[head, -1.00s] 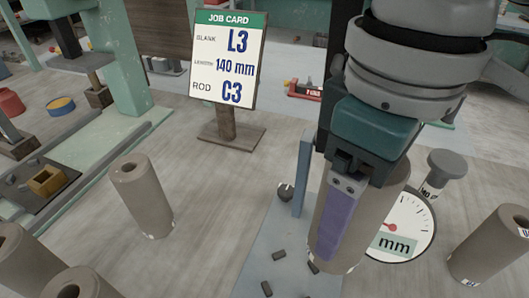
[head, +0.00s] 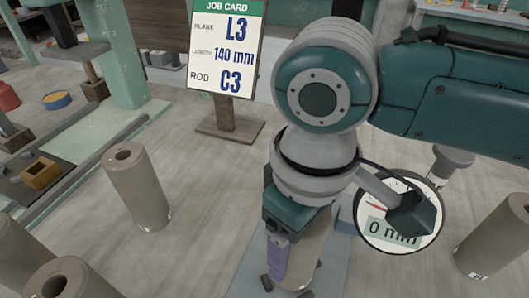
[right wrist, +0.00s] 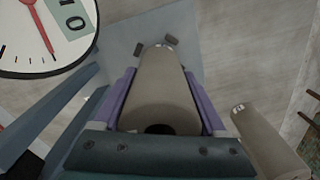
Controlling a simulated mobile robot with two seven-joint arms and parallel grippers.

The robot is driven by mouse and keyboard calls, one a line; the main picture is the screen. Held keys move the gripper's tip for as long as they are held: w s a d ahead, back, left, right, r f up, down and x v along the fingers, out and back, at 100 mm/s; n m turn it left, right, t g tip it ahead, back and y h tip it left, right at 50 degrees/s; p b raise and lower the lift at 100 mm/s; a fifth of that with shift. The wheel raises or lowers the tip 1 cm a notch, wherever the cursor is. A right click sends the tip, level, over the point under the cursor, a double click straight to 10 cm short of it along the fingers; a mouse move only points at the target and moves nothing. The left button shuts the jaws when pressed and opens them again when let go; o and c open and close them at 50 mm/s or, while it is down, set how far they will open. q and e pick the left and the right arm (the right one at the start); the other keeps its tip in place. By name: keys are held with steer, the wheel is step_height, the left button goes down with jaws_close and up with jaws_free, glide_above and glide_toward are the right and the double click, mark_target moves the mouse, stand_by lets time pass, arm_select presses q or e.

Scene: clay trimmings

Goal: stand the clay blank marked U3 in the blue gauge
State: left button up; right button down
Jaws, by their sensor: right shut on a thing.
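My right gripper (head: 288,255) is shut on a grey-brown hollow clay blank (head: 313,258), its purple fingers on both sides in the right wrist view (right wrist: 162,105). The held blank (right wrist: 160,75) is roughly upright over the pale blue base plate of the gauge (head: 240,268). I cannot tell whether its foot touches the plate. No mark on it is readable, so U3 cannot be confirmed. The gauge's round dial (head: 375,243) shows "0 mm", partly covered by my arm in the head view. My left gripper is not in view.
Other blanks stand at left (head: 137,187), lower left (head: 68,280) and right (head: 497,240); their marks are unreadable. Dark clay trimmings (right wrist: 170,39) lie on the gauge plate. A job card (head: 226,50) reads L3, 140 mm, C3. Table is bare between left blank and gauge.

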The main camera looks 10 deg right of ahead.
steer(key=shift+f, duration=0.35)
steer(key=shift+f, duration=0.1)
jaws_free()
step_height(320, 180, up, 11)
steer(key=shift+w+r+p, duration=0.1)
steer(key=shift+r+p, duration=0.05)
steer(key=shift+p, duration=1.05)
steer(key=shift+r, duration=0.45)
